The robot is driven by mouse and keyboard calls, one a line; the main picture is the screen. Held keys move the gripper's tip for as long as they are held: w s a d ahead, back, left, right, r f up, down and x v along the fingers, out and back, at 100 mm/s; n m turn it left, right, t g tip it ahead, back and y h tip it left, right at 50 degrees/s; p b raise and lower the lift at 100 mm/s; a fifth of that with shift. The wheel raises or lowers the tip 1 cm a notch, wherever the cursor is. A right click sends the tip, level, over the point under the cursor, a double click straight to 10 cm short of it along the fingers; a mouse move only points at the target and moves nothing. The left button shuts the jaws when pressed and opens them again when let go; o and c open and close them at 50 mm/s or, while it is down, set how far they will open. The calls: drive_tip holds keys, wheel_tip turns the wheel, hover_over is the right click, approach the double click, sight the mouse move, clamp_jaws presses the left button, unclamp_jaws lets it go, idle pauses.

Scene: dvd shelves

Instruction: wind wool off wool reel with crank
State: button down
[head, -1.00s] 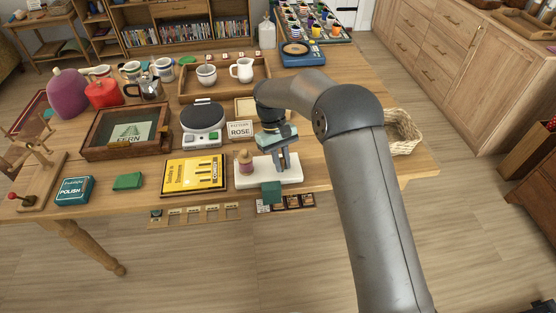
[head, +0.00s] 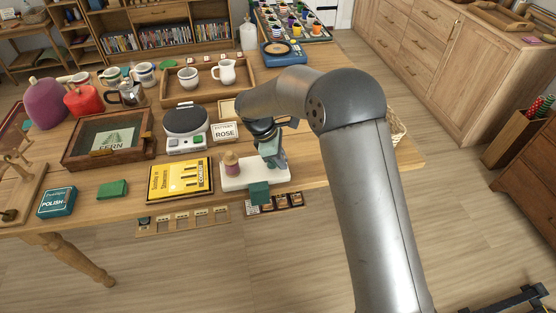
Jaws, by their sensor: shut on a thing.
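A wooden frame on a long wooden base (head: 30,192) is cut off by the left picture edge. It resembles a reel, but I see neither wool nor its whole crank now. My gripper (head: 266,165) points down over a white base (head: 235,181) near the table's front edge, far to the right of that frame. The fingertips are small and partly hidden by my arm. A pinkish bobbin-like piece (head: 231,165) with a wooden top stands on the white base.
A yellow book (head: 180,180), a green block (head: 112,189) and a teal polish tin (head: 57,202) lie along the front. A scale (head: 186,130), a framed box (head: 72,150) and a wooden tray (head: 172,97) stand behind. Little table is clear.

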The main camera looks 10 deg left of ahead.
drive_tip(key=shift+w+d+r+n+t+y, duration=0.15)
drive_tip(key=shift+w+n+t, duration=0.1)
drive_tip(key=shift+n, duration=0.45)
drive_tip(key=shift+w+d+f+n+t+y, duration=0.1)
drive_tip(key=shift+w+n+t, duration=0.15)
drive_tip(key=shift+n, duration=0.45)
drive_tip(key=shift+w+d+r+n+t+y, duration=0.1)
drive_tip(key=shift+w+n+t+y, duration=0.15)
drive_tip(key=shift+n, duration=0.45)
drive_tip(key=shift+w, duration=0.1)
drive_tip(key=c, duration=1.4)
unclamp_jaws()
drive_tip(key=shift+o, duration=0.2)
drive_tip(key=v, duration=1.7)
drive_tip(key=shift+a, duration=0.25)
